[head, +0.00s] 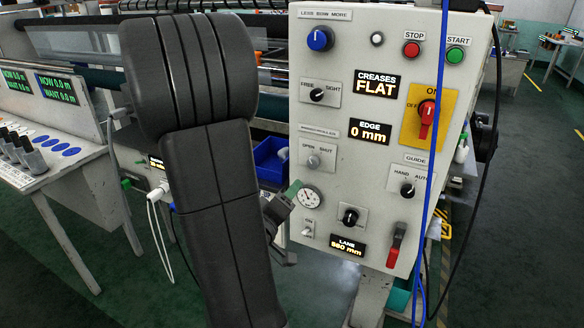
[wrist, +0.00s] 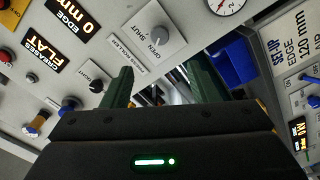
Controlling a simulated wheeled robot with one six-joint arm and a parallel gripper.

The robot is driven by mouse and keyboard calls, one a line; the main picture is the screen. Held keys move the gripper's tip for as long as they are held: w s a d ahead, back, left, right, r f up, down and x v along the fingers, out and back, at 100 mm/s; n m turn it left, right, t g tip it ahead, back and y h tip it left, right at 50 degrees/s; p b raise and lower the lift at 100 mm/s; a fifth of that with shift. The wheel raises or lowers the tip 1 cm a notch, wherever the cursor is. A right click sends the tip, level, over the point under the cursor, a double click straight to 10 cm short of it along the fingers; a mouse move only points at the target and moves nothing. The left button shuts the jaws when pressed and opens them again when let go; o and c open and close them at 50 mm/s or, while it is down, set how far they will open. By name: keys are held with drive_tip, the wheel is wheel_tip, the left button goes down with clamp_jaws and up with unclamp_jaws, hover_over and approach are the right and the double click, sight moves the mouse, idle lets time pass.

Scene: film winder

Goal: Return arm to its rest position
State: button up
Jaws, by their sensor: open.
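My gripper (wrist: 163,80) shows in the wrist view with its two green fingers apart and nothing between them. The fingers point toward the lower part of the grey control panel (wrist: 185,15), near the OPEN/SHUT knob (wrist: 158,38). In the head view my dark arm fills the middle left, and most of the gripper is hidden behind it. A green fingertip shows at the panel's left edge, beside the pressure gauge (head: 309,197). I cannot tell whether it touches the panel.
The head view shows a red rotary switch (head: 427,118), STOP button (head: 411,49) and START button (head: 455,55) on the panel. A blue cable (head: 432,150) hangs in front of it. A console (head: 50,150) stands left. A blue bin (head: 270,160) is behind my arm.

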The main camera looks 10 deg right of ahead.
sight(312, 165)
drive_tip(key=p+x, duration=0.1)
drive_tip(key=x, duration=1.2)
drive_tip(key=shift+w+d, duration=0.25)
drive_tip(key=shift+w, duration=0.1)
